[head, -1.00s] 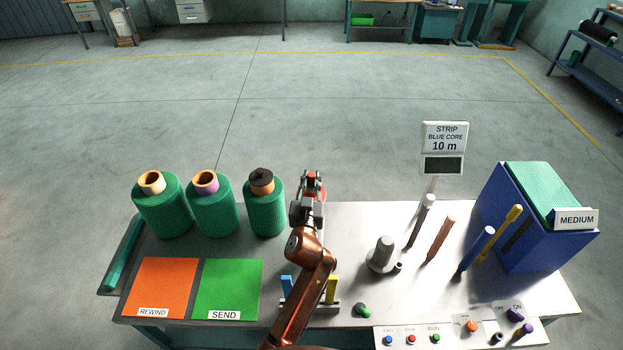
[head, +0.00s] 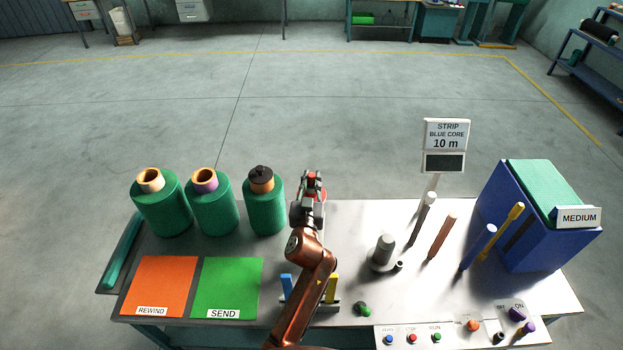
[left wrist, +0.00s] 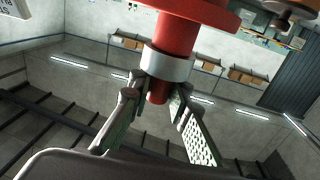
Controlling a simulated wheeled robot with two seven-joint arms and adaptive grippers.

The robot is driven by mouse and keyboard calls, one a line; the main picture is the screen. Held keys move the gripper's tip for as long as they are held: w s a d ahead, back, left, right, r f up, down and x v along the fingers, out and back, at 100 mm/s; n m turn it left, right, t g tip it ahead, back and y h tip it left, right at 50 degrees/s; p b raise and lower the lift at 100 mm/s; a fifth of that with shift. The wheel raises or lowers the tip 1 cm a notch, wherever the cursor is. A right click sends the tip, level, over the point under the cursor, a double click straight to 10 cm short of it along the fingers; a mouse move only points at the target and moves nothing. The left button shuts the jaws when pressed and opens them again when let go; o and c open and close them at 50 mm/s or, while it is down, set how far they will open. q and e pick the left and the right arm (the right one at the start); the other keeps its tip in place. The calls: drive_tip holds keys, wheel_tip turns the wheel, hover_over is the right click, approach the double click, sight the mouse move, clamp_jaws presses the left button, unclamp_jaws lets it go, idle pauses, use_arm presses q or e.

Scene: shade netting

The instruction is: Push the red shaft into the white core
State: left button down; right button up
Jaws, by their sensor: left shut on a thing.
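My left gripper (head: 311,181) is shut on the red shaft (head: 312,174) and holds it near the back edge of the table. In the left wrist view the red shaft (left wrist: 184,40) has a wide red flange and a white ring. Its narrow end shows between the fingers of my left gripper (left wrist: 155,98). The white core (head: 152,187) sticks out of the top of the leftmost green roll (head: 162,210), well left of my gripper, and its open end faces up. The shaft is apart from the core. My right gripper is out of view.
A purple-cored roll (head: 213,212) and a roll with a black plug (head: 264,210) stand between the white-cored roll and my gripper. Orange (head: 160,285) and green (head: 229,285) mats lie in front. Upright pegs, a sign (head: 443,134) and a blue box (head: 530,235) stand to the right.

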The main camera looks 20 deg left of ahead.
sight(312, 194)
use_arm(q)
drive_tip(key=shift+f+b, duration=1.35)
drive_tip(key=shift+f, duration=0.1)
idle(0.7)
drive_tip(key=shift+f+b, duration=0.3)
drive_tip(key=shift+f, duration=0.15)
drive_tip(key=shift+d+f+b, duration=0.15)
drive_tip(key=shift+f+b, duration=0.4)
